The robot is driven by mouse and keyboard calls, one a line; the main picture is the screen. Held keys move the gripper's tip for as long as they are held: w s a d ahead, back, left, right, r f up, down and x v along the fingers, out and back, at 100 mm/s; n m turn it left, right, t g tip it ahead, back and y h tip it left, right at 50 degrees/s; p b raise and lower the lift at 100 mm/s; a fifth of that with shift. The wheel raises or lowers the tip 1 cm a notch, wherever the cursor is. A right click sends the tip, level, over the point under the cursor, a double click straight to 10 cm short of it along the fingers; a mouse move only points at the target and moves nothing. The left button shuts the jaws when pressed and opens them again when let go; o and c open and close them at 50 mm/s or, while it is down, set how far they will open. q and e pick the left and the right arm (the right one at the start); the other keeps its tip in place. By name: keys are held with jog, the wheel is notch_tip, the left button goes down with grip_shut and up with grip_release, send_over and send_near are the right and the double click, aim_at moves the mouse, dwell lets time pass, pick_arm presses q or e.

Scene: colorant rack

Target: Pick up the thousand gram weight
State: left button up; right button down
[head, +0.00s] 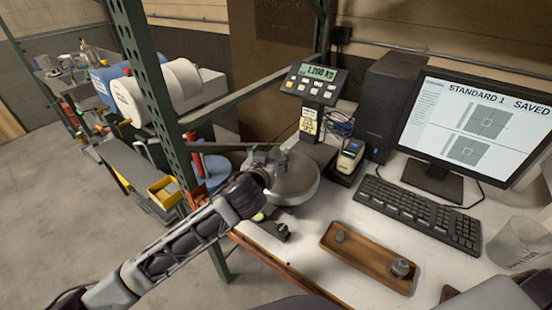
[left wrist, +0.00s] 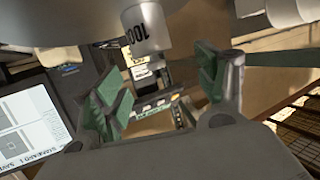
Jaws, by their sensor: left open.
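The thousand gram weight shows in the left wrist view as a grey metal cylinder (left wrist: 146,27) with dark digits starting "100", the rest cut from sight. It stands at the round metal scale pan (head: 297,186); in the head view my gripper largely covers it. My left gripper (head: 268,160) is over the left part of the pan. In the left wrist view its green-padded fingers (left wrist: 162,88) are apart, with the weight beyond them and nothing clearly held. The scale display (head: 318,74) reads about 1.200 KG. My right gripper is not in view.
A wooden tray (head: 362,268) with two small weights lies at the front of the white bench. A keyboard (head: 420,212), monitor (head: 474,122) and handheld device (head: 349,158) stand to the right. A green rack post (head: 155,95) rises left of the scale, close to my arm.

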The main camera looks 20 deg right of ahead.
aim_at(275, 152)
pick_arm(q)
jog(key=shift+w+d+f, duration=0.1)
jog(key=shift+w+d, duration=0.05)
jog(key=shift+w, duration=0.1)
dwell(0.3)
jog(key=shift+d+p+x, duration=0.25)
jog(key=shift+p+x, duration=0.25)
jog(key=shift+x, duration=2)
jog(key=shift+s+f, duration=0.1)
jog(key=shift+c, duration=0.4)
grip_shut()
